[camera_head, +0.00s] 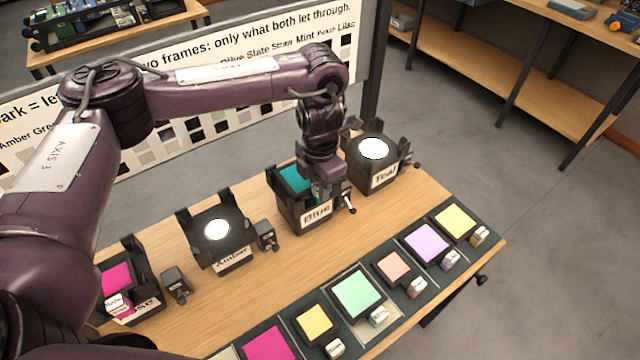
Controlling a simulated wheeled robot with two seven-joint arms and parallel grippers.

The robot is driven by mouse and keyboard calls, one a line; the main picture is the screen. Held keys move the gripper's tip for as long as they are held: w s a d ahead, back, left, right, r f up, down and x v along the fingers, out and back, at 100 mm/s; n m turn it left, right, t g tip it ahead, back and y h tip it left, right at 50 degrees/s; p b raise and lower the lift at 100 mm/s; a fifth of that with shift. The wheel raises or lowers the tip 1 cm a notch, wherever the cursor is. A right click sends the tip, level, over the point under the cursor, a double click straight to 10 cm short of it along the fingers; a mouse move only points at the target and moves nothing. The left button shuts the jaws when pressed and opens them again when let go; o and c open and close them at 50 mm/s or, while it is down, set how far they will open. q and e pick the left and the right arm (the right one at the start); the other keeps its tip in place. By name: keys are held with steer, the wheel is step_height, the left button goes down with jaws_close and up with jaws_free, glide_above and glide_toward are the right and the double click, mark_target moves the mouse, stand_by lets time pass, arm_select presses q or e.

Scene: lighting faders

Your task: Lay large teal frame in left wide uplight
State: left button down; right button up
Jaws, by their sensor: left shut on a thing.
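The teal frame (292,180) is at the uplight labelled Blue (312,217), lying over its top between the dark upright flaps. I cannot tell whether it is fully seated. My left gripper (325,193) points down at the frame's right side and is shut on it; the fingers hide the grip and part of the frame. The uplight labelled Amber (232,262) stands to the left, its round white light (217,229) uncovered. I cannot tell from the picture which uplights are the wide ones. My right gripper is not in view.
The Teal uplight (385,179) stands at the right, its light uncovered. A magenta frame (116,279) lies on the leftmost uplight. A front rack (370,335) holds several coloured frames with tags. A sign board (190,128) stands behind. Bare wood (300,262) lies between uplights and rack.

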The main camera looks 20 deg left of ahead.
arm_select(q)
steer(key=shift+f+b, duration=0.85)
steer(key=shift+f, duration=0.45)
steer(key=c, duration=1.2)
jaws_free()
steer(key=shift+o, duration=0.2)
steer(key=shift+r, duration=0.1)
step_height(320, 180, up, 8)
steer(key=shift+f+p, duration=0.25)
steer(key=shift+p, duration=0.15)
step_height(320, 180, up, 7)
steer(key=p, duration=0.7)
steer(key=shift+p, duration=0.35)
